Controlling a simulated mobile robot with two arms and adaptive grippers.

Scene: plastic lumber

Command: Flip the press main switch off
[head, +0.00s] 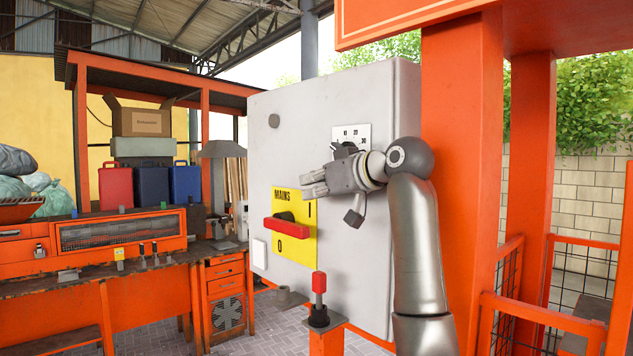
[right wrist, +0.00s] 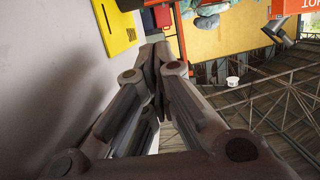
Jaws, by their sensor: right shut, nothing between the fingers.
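The main switch is a red handle (head: 287,228) on a yellow plate (head: 298,250) lettered MAINS, on the grey cabinet's front. The handle lies roughly level, between the I mark at upper right and the 0 mark at the bottom. My right gripper (head: 306,184) is shut and empty, its fingertips above and right of the handle and apart from it. In the right wrist view the shut fingers (right wrist: 158,58) point toward the yellow plate (right wrist: 118,28), seen at the top edge; the handle cannot be made out clearly there. My left gripper is not in view.
A dial with a numbered white plate (head: 352,135) sits on the cabinet (head: 350,270) above, beside my wrist. A red-topped lever (head: 319,284) stands below on an orange post. An orange column (head: 460,150) is at the right. A workbench (head: 150,262) stands at the left.

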